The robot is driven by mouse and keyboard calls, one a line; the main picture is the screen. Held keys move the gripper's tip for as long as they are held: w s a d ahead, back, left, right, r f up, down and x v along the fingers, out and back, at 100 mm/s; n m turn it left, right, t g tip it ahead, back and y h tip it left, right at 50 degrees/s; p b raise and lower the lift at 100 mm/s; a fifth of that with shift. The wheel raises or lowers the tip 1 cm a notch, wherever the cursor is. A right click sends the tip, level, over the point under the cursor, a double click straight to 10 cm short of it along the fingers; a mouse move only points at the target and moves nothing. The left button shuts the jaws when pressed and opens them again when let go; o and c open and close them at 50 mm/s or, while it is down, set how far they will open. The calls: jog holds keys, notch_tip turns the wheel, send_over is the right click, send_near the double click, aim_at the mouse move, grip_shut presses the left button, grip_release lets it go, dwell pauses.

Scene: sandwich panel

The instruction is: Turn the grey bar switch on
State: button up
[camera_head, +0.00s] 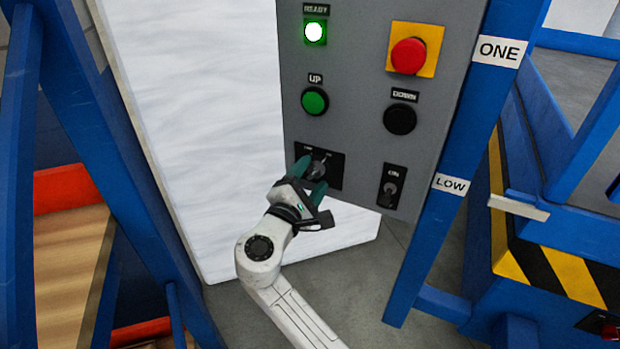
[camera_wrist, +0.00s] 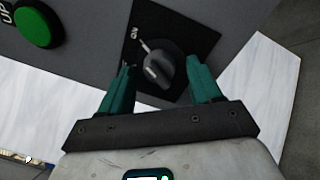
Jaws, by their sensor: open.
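The grey bar switch (camera_head: 318,170) sits on a black plate low on the grey control panel. My gripper (camera_head: 309,180) is at the switch. In the wrist view its two green fingers (camera_wrist: 160,72) are open, one on each side of the bar, with gaps to it.
The panel (camera_head: 355,80) also carries a lit green READY lamp (camera_head: 315,32), a green UP button (camera_head: 315,101), a black DOWN button (camera_head: 400,119), a red emergency button (camera_head: 408,56) and a key switch (camera_head: 390,188) at the right. Blue posts (camera_head: 462,150) flank the panel.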

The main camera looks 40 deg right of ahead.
jog(key=v, duration=1)
jog(key=shift+s+a, duration=0.2)
jog(key=shift+a, duration=0.15)
jog(key=s+d+f+m+g+y+p, duration=0.35)
jog(key=s+d+f+m+y, duration=0.35)
jog(key=s+f, duration=0.55)
jog(key=s+a+f+m+g+y+p, duration=0.1)
jog(key=s+a+f+m+y, duration=0.1)
jog(key=s+y, duration=0.3)
jog(key=s+a+f+m+g+y+p, duration=0.1)
jog(key=s+a+f+m+g+y, duration=0.1)
jog(key=s, duration=0.8)
jog(key=shift+a+f+m+y+p, duration=0.4)
jog(key=shift+a+f+y, duration=0.3)
jog(key=shift+a+y, duration=0.6)
jog(key=shift+s+d, duration=0.1)
jog(key=shift+d, duration=0.15)
